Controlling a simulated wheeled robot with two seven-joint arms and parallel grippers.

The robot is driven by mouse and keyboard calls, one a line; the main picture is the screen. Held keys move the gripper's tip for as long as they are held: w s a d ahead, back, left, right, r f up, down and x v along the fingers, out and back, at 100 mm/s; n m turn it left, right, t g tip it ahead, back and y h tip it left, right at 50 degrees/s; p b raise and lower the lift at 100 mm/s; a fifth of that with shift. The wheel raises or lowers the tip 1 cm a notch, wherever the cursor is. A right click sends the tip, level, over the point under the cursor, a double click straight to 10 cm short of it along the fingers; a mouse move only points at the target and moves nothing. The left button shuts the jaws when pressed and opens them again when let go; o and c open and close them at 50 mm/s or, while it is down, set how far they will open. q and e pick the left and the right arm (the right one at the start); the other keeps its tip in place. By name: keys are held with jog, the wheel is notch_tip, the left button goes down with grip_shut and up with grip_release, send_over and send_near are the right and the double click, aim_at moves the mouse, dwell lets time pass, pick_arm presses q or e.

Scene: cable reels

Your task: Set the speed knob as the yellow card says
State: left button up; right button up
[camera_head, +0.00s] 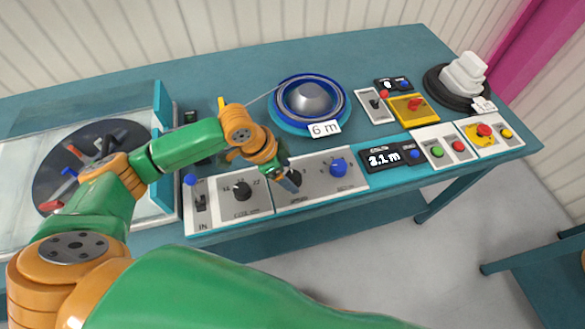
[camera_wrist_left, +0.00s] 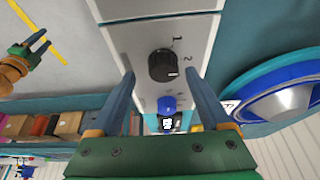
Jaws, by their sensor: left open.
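The speed panel (camera_head: 315,193) is a light plate at the table's front edge. Its black knob (camera_head: 297,175) is partly hidden by my left gripper (camera_head: 288,180) in the head view. In the left wrist view the black knob (camera_wrist_left: 164,65) shows whole, with a white pointer mark and printed numbers 1 and 2 beside it. My left gripper (camera_wrist_left: 160,80) is open, its fingers on either side of the knob in the picture; contact cannot be told. A small yellow thing (camera_head: 221,104) shows behind my arm; no readable yellow card shows.
A blue knob (camera_head: 338,168) is close right of the black one. A display (camera_head: 385,158), button boxes (camera_head: 445,147) and the blue reel (camera_head: 310,101) stand right and behind.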

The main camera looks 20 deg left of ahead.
aim_at(293, 179)
pick_arm(q)
jog(key=shift+s+d+f, duration=0.15)
jog(key=shift+d+f, duration=0.05)
jog(key=shift+f, duration=0.35)
jog(key=shift+w+f, duration=0.2)
jog(key=shift+f, duration=0.1)
jog(key=shift+w+f, duration=0.35)
jog(key=shift+w, duration=0.25)
jog(key=shift+c, duration=0.7)
jog(key=shift+s+r, duration=0.1)
jog(key=shift+s, duration=0.1)
jog(key=c, duration=0.7)
grip_shut()
pick_arm(e)
jog(key=shift+w+a, duration=0.15)
jog(key=shift+w, duration=0.1)
